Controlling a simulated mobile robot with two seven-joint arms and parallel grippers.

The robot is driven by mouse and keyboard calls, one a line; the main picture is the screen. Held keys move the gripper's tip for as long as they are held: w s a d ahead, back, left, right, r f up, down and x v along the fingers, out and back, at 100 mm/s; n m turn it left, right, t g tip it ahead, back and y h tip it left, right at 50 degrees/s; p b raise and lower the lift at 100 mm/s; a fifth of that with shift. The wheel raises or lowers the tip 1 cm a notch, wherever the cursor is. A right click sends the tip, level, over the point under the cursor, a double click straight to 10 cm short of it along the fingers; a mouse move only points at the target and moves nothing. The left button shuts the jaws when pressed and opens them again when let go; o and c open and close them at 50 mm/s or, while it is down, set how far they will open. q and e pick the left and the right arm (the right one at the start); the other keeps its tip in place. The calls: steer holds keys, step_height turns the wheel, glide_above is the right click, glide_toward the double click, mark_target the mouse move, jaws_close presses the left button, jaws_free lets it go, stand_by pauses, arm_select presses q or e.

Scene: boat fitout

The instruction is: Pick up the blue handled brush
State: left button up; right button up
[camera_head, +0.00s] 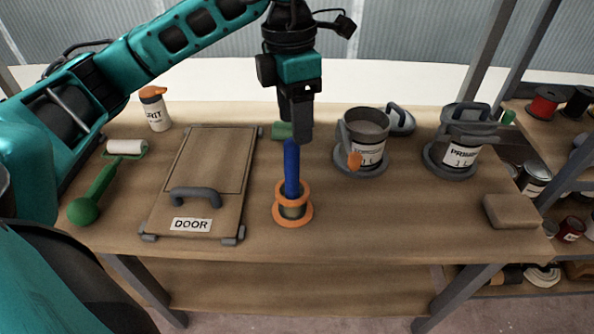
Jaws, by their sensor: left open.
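The blue handled brush (291,170) stands upright on the workbench, its blue handle pointing up. Its lower end is inside an orange ringed holder (293,216), so the bristles are hidden. My left gripper (301,132) points down right above the brush, with its fingertips at about the top of the handle. The jaws are open, seen nearly edge-on, and I cannot tell whether the handle top is between them. My right gripper is not in view.
A door panel (212,160) lies left of the brush. A grey can (367,127) with an orange-tipped tool stands to the right, with a primer can (459,150) beyond. A green roller (127,147), a grit bottle (155,110) and a brown block (510,211) are also on the bench (400,225).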

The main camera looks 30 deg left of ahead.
mark_target(289, 146)
arm_select(q)
steer(key=shift+w+a+r+y, duration=0.15)
steer(key=shift+a+y, duration=0.05)
steer(key=shift+a, duration=0.25)
steer(key=shift+w+a+r+y, duration=0.1)
steer(key=shift+w+a+y, duration=0.1)
steer(key=shift+a, duration=0.2)
step_height(289, 146, down, 7)
steer(key=shift+f, duration=0.1)
steer(key=shift+w+f, duration=0.25)
steer(key=shift+f, duration=1.1)
steer(key=shift+w+f, duration=0.25)
steer(key=shift+f, duration=1.05)
steer(key=shift+c, duration=0.4)
jaws_close()
